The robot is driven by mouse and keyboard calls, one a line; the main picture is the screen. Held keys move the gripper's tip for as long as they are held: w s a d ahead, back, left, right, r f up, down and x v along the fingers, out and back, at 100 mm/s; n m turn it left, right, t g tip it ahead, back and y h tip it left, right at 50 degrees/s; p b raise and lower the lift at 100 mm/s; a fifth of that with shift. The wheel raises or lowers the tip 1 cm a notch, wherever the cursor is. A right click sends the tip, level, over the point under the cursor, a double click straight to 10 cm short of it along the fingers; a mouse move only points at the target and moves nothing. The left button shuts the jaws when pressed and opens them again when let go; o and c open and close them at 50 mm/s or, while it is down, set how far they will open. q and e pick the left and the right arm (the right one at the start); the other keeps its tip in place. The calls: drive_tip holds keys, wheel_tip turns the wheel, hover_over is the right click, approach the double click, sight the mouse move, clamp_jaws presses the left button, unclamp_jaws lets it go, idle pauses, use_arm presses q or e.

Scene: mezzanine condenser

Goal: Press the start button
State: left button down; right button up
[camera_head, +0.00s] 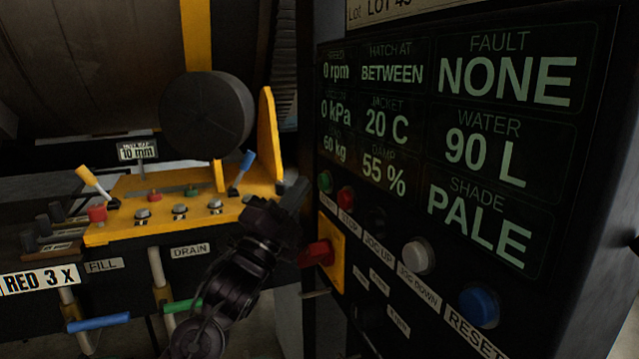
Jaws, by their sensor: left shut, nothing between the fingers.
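The green start button (325,181) is at the top left of the button row on the dark control panel (590,200), with a START label under it. My left gripper (297,190) is shut and empty. Its arm comes up from the bottom of the view, and its fingertips are just left of the start button and slightly lower. A small gap shows between fingertips and button in the picture; the depth between them is hard to tell. My right gripper is not in view.
Beside start are a red stop button (346,198), a black jog-up button (376,221), a white jog-down button (418,256) and a blue reset button (479,306). A red switch (317,253) on a yellow plate sits below. A yellow console (120,188) with levers stands left.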

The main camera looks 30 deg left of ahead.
use_arm(q)
drive_tip(key=shift+w+d, duration=0.15)
drive_tip(key=shift+w+d, duration=0.1)
drive_tip(key=shift+w+d+f, duration=0.15)
drive_tip(key=shift+w+d, duration=0.1)
drive_tip(key=shift+d, duration=0.2)
idle(1.6)
drive_tip(key=shift+s+f+b, duration=0.1)
drive_tip(key=shift+f+b, duration=0.2)
drive_tip(key=shift+b, duration=0.2)
drive_tip(key=shift+s+a+r+b, duration=0.1)
drive_tip(key=shift+s+a+b, duration=0.25)
drive_tip(key=shift+s+a, duration=0.7)
drive_tip(key=shift+s+a+r+b, duration=0.1)
drive_tip(key=shift+s+a+b, duration=0.2)
drive_tip(key=shift+s+a, duration=0.65)
